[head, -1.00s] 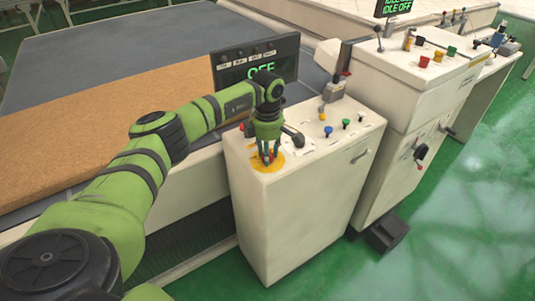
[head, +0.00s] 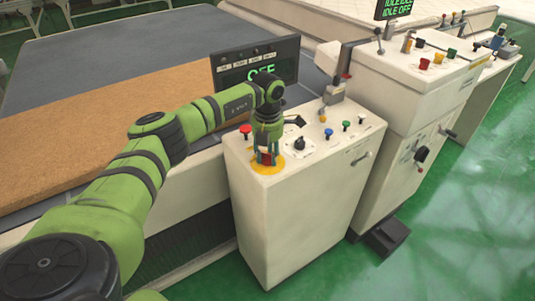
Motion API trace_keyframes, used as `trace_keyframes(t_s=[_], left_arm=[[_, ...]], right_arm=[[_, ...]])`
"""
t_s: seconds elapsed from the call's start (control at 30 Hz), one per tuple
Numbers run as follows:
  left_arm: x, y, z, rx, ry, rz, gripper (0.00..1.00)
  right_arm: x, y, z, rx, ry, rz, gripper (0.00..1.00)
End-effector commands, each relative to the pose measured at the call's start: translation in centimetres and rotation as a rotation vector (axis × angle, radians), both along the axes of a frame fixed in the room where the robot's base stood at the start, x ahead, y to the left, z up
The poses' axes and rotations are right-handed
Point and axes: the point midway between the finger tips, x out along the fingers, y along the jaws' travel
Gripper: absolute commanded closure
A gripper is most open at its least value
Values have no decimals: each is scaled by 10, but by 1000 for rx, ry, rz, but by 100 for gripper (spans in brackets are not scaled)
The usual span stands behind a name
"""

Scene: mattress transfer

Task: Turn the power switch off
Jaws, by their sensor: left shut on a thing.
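The power switch, a red knob (head: 266,159) on a round yellow plate (head: 284,166), is at the front left of the top of a white control cabinet (head: 290,215). My left gripper (head: 267,157) points straight down over it. Its fingers are shut on the red knob, which shows between them. The fingers and wrist hide much of the knob, so its exact angle is hard to tell. A dark display (head: 230,72) behind the cabinet reads OFF in green, partly covered by my wrist. My right gripper is not in view.
Close to the gripper are a red button (head: 245,129) and a black rotary knob (head: 299,143). Small coloured buttons (head: 346,124) lie to the right. A taller white cabinet (head: 400,95) stands beside. A brown mattress (head: 90,120) lies left, behind my arm. Green floor is open at right.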

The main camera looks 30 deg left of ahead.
Motion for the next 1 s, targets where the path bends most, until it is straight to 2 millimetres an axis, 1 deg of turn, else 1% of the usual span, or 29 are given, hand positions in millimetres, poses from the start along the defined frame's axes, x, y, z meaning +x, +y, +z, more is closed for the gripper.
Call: trace_keyframes(t_s=[0.2, 0.4, 0.87, 0.9, 0.93, 1.0], left_arm=[[0, -1, 0, -3, 2, 97, 96], [0, -1, 0, -2, 0, 142, 96], [0, -1, 0, -2, -1, 153, 96], [0, -1, 0, -2, -1, 153, 52], [0, -1, 0, -2, -1, 153, 40], [0, -1, 0, -2, -1, 152, 40]], right_arm=[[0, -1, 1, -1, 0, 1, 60], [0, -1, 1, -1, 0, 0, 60], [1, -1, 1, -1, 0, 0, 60], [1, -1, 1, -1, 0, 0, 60], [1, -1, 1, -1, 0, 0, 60], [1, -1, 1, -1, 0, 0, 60]])
